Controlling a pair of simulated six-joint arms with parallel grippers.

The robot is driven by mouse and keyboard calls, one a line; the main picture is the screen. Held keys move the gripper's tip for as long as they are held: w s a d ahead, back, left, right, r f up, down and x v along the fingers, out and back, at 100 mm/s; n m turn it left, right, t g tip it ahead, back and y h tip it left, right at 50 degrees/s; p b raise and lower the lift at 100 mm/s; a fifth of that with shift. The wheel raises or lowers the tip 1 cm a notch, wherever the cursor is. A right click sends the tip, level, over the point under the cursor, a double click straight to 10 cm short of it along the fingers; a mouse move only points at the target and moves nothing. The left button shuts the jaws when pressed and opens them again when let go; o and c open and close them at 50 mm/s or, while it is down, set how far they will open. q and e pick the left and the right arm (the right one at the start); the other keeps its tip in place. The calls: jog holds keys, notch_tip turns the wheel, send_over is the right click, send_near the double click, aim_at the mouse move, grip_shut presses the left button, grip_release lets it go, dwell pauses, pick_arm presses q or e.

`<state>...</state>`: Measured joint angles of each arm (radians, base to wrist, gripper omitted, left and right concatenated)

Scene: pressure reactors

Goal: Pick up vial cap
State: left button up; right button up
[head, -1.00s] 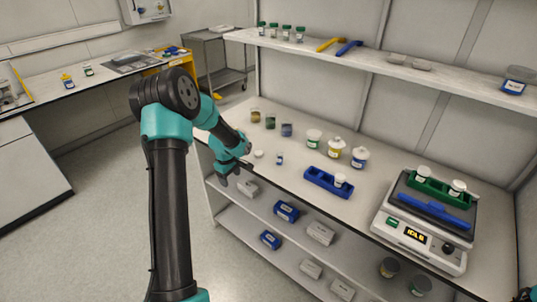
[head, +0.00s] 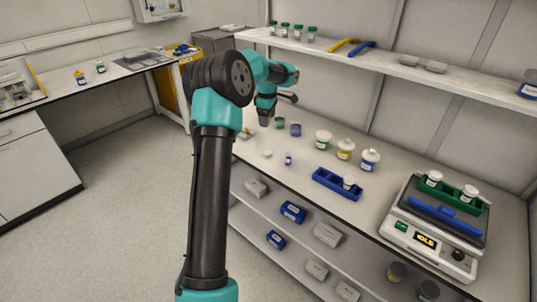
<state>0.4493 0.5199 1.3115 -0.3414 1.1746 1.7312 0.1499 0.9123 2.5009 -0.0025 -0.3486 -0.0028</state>
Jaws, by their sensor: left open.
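A small white disc, which looks like the vial cap (head: 267,153), lies on the bench near its left front edge. A small vial with a blue label (head: 288,159) stands just to its right. My left gripper (head: 277,109) is open and empty, raised above the back left of the bench. It is apart from the cap, which shows below it in the picture. My right gripper is out of view.
Jars (head: 345,149) stand along the back of the bench. A stirrer or scale with a display (head: 433,238) stands at the right. A shelf (head: 390,66) runs above.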

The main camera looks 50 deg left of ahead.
pick_arm(q)
send_over(267, 152)
jog(key=f, duration=1.2)
jog(key=shift+s+d, duration=0.3)
jog(key=shift+d, duration=0.1)
jog(key=shift+w+a+f, duration=0.15)
jog(key=shift+f, duration=1.15)
jog(key=shift+w+a+f, duration=0.1)
jog(key=shift+f, duration=1.2)
jog(key=c, duration=1)
jog(key=shift+r, duration=0.15)
